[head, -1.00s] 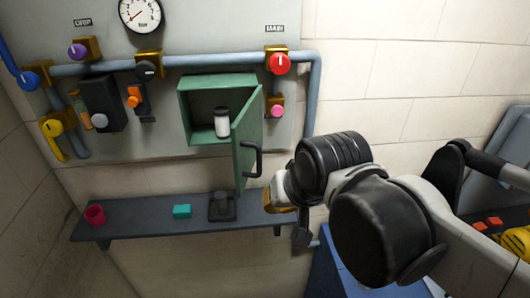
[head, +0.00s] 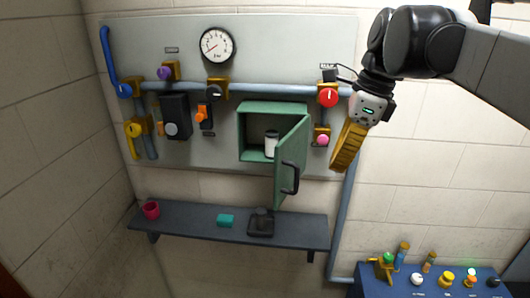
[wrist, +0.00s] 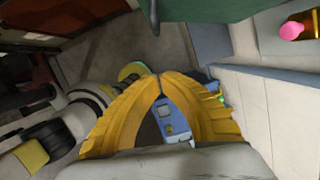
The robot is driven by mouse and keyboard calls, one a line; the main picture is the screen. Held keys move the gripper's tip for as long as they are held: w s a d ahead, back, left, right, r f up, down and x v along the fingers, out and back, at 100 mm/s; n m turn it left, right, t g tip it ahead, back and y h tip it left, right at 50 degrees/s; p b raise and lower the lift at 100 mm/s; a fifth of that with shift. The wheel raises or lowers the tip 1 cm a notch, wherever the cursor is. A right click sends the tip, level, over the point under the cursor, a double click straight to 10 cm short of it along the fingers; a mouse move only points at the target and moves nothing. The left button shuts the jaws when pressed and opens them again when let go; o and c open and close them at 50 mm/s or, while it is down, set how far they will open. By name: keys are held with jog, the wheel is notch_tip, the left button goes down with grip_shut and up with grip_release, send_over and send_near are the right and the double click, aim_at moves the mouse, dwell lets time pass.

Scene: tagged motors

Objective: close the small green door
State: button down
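The small green door (head: 292,158) stands open on its green wall cabinet (head: 242,133), hinged at the cabinet's right side and swung out toward me. Its dark handle (head: 290,178) is on the outer face. A white jar with a dark lid (head: 271,146) stands inside the cabinet. My gripper (head: 341,166), with yellow fingers pointing down, is right of the door and apart from it in the head view. In the wrist view my fingertips (wrist: 159,76) meet with nothing held. A green surface (wrist: 210,8), apparently the door, and a dark bar, apparently its handle (wrist: 154,14), are at the top.
A red knob (head: 328,97) and a pink knob (head: 322,139) sit on the panel between cabinet and gripper. A blue bench (head: 375,285) is lower right.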

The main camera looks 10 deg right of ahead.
jog(key=w+a+f+p, duration=0.2)
jog(key=a+f, duration=0.2)
jog(key=f, duration=0.2)
jog(key=shift+w+a, duration=0.15)
jog(key=shift+a, duration=0.25)
jog(key=shift+a, duration=0.15)
